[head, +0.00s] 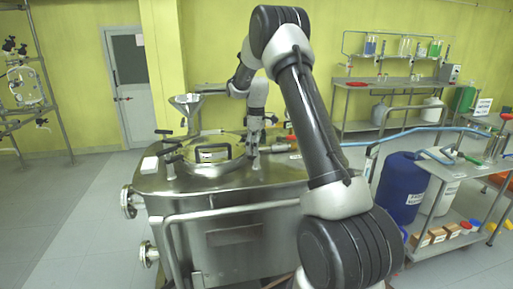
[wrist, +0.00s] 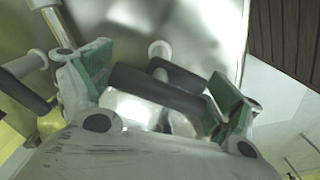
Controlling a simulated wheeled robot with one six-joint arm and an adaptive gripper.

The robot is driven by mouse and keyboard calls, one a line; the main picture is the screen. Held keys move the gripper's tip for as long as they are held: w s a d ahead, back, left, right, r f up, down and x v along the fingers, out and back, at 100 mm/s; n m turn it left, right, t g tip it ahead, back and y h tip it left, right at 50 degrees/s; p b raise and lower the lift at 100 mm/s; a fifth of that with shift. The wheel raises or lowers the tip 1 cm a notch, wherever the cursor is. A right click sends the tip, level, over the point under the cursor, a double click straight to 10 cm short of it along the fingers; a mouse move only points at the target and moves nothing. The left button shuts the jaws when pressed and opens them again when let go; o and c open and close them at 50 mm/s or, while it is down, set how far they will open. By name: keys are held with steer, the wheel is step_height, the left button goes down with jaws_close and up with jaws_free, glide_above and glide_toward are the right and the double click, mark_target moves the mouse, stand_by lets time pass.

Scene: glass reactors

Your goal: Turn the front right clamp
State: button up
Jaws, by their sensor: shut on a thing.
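The steel reactor vessel (head: 236,199) has a round lid (head: 195,172) with a black-framed sight port (head: 213,153). Black clamp handles (head: 172,150) show at the lid's left edge. My gripper (head: 254,150) is at the lid's right side, pointing down. In the wrist view my gripper (wrist: 162,84) has its green-padded fingers on either side of a black clamp handle (wrist: 158,91) and is shut on it. The metal behind this handle is bright and partly hidden by the gripper. In the head view my gripper hides the held clamp.
Another black handle (wrist: 24,92) is left of my gripper in the wrist view. A steel funnel (head: 187,103) stands behind the lid. Pipework with red parts (head: 291,138) lies to the right. A blue drum (head: 402,187) stands on a cart at right. Floor at left is clear.

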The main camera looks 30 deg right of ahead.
steer(key=m, duration=0.8)
steer(key=shift+m, duration=0.3)
steer(key=m, duration=0.4)
steer(key=shift+m, duration=0.3)
steer(key=m, duration=0.4)
steer(key=shift+m, duration=0.4)
steer(key=o, duration=0.7)
steer(key=shift+o, duration=0.2)
